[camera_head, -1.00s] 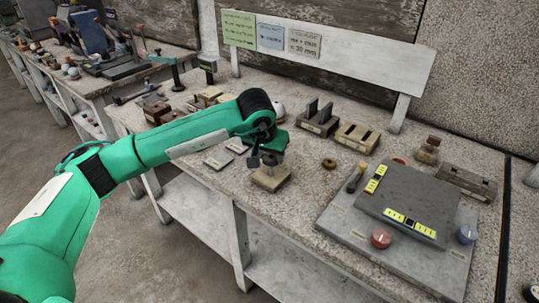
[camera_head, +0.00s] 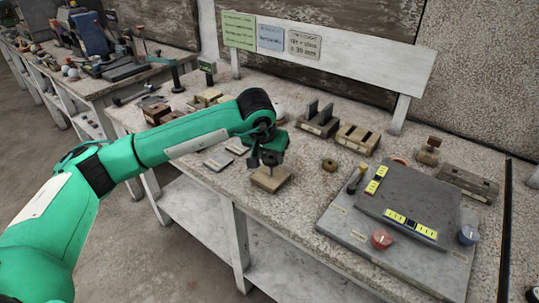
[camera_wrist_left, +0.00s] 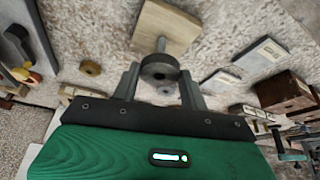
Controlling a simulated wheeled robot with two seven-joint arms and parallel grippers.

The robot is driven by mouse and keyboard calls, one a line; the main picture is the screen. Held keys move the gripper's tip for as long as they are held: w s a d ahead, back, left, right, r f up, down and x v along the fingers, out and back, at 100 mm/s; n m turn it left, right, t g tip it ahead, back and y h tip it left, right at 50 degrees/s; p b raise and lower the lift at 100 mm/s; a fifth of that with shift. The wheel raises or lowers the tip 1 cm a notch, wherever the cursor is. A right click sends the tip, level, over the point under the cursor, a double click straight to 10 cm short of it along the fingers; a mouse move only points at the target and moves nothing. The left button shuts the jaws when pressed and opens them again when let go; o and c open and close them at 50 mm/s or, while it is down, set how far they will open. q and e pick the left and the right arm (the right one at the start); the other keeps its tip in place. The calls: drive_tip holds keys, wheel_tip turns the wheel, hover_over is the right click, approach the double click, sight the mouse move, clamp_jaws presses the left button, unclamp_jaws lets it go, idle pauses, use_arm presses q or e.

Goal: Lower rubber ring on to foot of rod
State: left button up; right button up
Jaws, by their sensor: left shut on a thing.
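My left gripper (camera_head: 268,157) is over a wooden block (camera_head: 270,178) near the table's front edge. In the left wrist view the gripper (camera_wrist_left: 160,80) is shut on a dark rubber ring (camera_wrist_left: 160,68), one finger on each side. A thin metal rod (camera_wrist_left: 161,44) shows between the ring and the wooden block (camera_wrist_left: 168,25). The ring is in line with the rod and stands off the block. I cannot tell whether the rod passes through the ring's hole. In the head view the fingers hide most of the rod. My right gripper is not in view.
A small brown ring (camera_head: 329,165) lies on the table right of the block. Flat grey plates (camera_head: 218,160) lie to the left. Slotted blocks (camera_head: 357,138) stand behind, and a grey slab (camera_head: 410,200) with knobs and yellow labels is at the right.

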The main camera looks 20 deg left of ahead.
sight(268, 165)
use_arm(q)
drive_tip(key=shift+f+b, duration=0.35)
drive_tip(key=shift+f, duration=0.05)
drive_tip(key=shift+s+a+f+b, duration=0.15)
drive_tip(key=shift+f+b, duration=0.2)
drive_tip(key=shift+s+a+f+b, duration=0.1)
drive_tip(key=shift+f+b, duration=0.25)
drive_tip(key=shift+w+d+f, duration=0.35)
drive_tip(key=shift+f, duration=0.1)
drive_tip(key=shift+s+a+b, duration=0.15)
drive_tip(key=shift+s+b, duration=0.05)
drive_tip(key=shift+b, duration=0.15)
drive_tip(key=shift+f+b, duration=0.3)
drive_tip(key=shift+f, duration=0.15)
drive_tip(key=shift+f, duration=0.2)
drive_tip(key=shift+f, duration=0.1)
drive_tip(key=shift+s+a+f+b, duration=0.15)
drive_tip(key=shift+f+b, duration=0.2)
drive_tip(key=shift+b, duration=0.25)
drive_tip(key=shift+f, duration=0.1)
